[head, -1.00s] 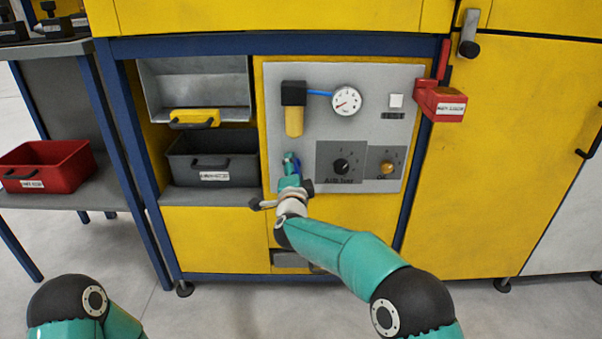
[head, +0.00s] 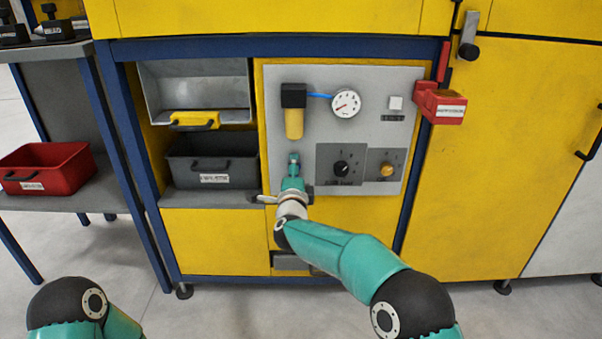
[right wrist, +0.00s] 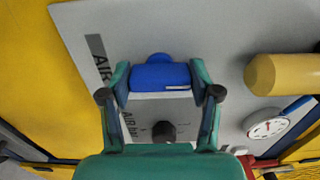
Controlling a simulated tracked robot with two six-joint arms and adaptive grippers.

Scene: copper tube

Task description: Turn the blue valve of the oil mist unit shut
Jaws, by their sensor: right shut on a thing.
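The blue valve (right wrist: 160,77) is on the grey panel (right wrist: 85,20). In the right wrist view its bar lies crosswise between the two fingers of my right gripper (right wrist: 161,74), one finger at each end. A rounded blue hub shows just above the bar. In the head view my right gripper (head: 293,168) is at the lower left of the panel, shut on the valve and mostly hiding it. My left gripper is outside both views; only part of my left arm shows at the bottom left.
The panel carries a yellow-bowled regulator (head: 294,122), a gauge (head: 346,104), a black knob (head: 342,168) and a yellow knob (head: 387,169) close by. A red box (head: 440,106) sticks out at the right. A dark bin (head: 182,147) stands in the shelf at the left.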

